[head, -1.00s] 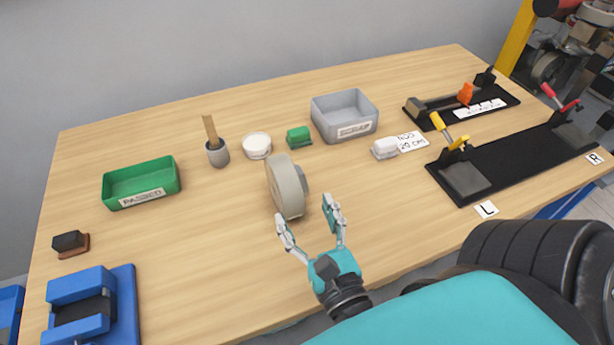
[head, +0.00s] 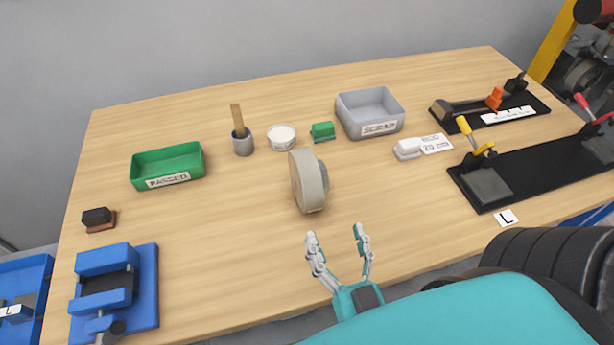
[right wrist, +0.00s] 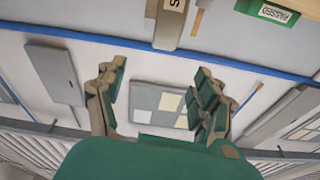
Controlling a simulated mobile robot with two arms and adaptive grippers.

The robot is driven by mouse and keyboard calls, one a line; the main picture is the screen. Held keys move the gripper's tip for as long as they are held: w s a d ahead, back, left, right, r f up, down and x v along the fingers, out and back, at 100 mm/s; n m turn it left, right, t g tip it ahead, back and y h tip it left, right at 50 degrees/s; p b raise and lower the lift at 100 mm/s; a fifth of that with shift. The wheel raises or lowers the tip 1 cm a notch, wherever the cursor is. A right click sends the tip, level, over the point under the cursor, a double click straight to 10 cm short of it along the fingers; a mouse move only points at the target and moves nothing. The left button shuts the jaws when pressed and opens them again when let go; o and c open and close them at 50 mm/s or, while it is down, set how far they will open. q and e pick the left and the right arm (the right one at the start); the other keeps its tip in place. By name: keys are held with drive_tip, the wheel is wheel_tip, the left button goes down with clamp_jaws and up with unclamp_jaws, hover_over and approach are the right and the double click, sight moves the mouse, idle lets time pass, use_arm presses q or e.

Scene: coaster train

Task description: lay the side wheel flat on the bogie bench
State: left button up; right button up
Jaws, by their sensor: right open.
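The side wheel (head: 308,181) is a beige-grey disc with a grey hub on its right side. It stands upright on its rim on the wooden bogie bench (head: 240,235), near the middle. My right gripper (head: 338,240) is open and empty at the bench's front, nearer than the wheel and a little right of it, with a gap between them. In the right wrist view its open fingers (right wrist: 160,95) have nothing between them. A part of the wheel (right wrist: 172,22) seems to show beyond them at the top. My left gripper is not in view.
Behind the wheel are a grey SCRAP bin (head: 370,113), a green block (head: 323,131), a white round tub (head: 282,137) and a brush pot (head: 242,142). A green PASSED bin (head: 167,166) and a blue vise (head: 115,285) are left. Black clamp fixtures (head: 530,175) are right. Bare wood surrounds the wheel.

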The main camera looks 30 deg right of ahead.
drive_tip(key=n, duration=0.1)
drive_tip(key=p, duration=0.4)
approach(306, 162)
drive_tip(key=x, duration=0.5)
drive_tip(key=shift+w+d+f, duration=0.2)
drive_tip(key=shift+d+f, duration=0.05)
drive_tip(key=shift+d, duration=0.15)
drive_tip(key=p+x, duration=0.1)
drive_tip(key=x, duration=0.4)
drive_tip(key=shift+a+r+p, duration=0.1)
drive_tip(key=shift+a+p, duration=0.15)
drive_tip(key=shift+p, duration=0.15)
drive_tip(key=shift+w, duration=0.25)
drive_tip(key=shift+s, duration=0.1)
drive_tip(key=shift+c, duration=0.4)
